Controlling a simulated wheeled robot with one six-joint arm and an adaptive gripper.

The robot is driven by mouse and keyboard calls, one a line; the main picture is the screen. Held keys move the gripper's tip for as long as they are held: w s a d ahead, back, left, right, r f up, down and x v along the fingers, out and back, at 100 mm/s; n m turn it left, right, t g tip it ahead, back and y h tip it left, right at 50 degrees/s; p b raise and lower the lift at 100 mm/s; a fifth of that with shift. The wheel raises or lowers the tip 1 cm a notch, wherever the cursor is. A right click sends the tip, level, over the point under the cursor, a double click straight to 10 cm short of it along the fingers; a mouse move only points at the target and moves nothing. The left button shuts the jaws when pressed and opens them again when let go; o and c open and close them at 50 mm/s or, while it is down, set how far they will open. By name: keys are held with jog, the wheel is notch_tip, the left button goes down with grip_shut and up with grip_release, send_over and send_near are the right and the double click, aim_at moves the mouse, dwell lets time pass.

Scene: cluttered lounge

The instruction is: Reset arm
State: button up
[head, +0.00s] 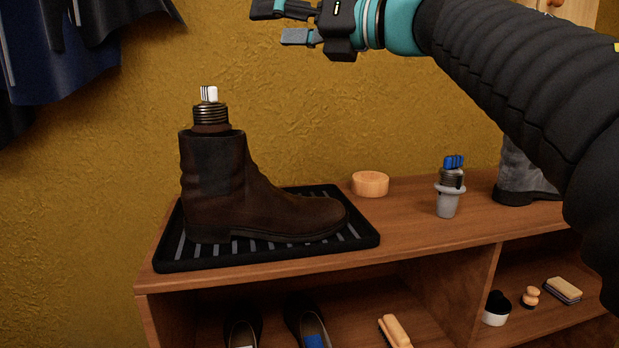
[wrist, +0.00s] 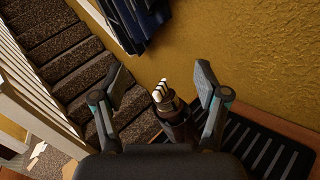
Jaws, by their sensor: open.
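My gripper (head: 283,22) is open and empty in the head view, raised in front of the mustard wall, above and to the right of a brown boot. In the wrist view its two fingers (wrist: 160,82) are spread apart. The brown boot (head: 250,195) stands upright on a black ribbed tray (head: 365,238) on the wooden shelf unit. A dark ringed piece with a white top (head: 210,110) sits in the boot's opening. This piece also shows in the wrist view (wrist: 163,95), beyond and between the fingers, apart from them.
On the shelf top (head: 408,235) are a round orange tin (head: 370,184), a grey cup (head: 447,203) holding a blue-topped piece, and a grey boot (head: 520,170). Shoes and brushes lie below. Dark clothes (head: 70,45) hang upper left. A staircase (wrist: 50,60) shows in the wrist view.

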jog(key=w+d+m+t+h+p, duration=0.1)
jog(key=d+m+t+h, duration=0.2)
jog(key=d+m+t, duration=0.45)
jog(key=w+d+m+t+h, duration=0.2)
jog(key=d+m+t+h, duration=0.15)
jog(key=m, duration=0.65)
jog(key=s+d+f+m+g+h+p, duration=0.1)
jog(key=d+f+m+h, duration=0.45)
jog(key=f+m, duration=0.2)
jog(key=s+d+f+m+g+h, duration=0.1)
jog(key=s+d+f+m+h, duration=0.1)
jog(key=d+f+m+h, duration=0.55)
jog(key=s+a+f+m+g+y, duration=0.1)
jog(key=s+f+m+g, duration=0.3)
jog(key=f, duration=0.6)
jog(key=s+a+f+m+g+y+p, duration=0.1)
jog(key=s+f+m+g, duration=0.3)
jog(key=s+f, duration=0.5)
jog(key=s+a+f+m+g+y, duration=0.1)
jog(key=s+f+m+g, duration=0.2)
jog(key=s+f, duration=0.4)
notch_tip(320, 180, down, 4)
jog(key=shift+a+f+m+g, duration=0.1)
jog(key=shift+a+m+g, duration=0.3)
jog(key=shift+m, duration=0.35)
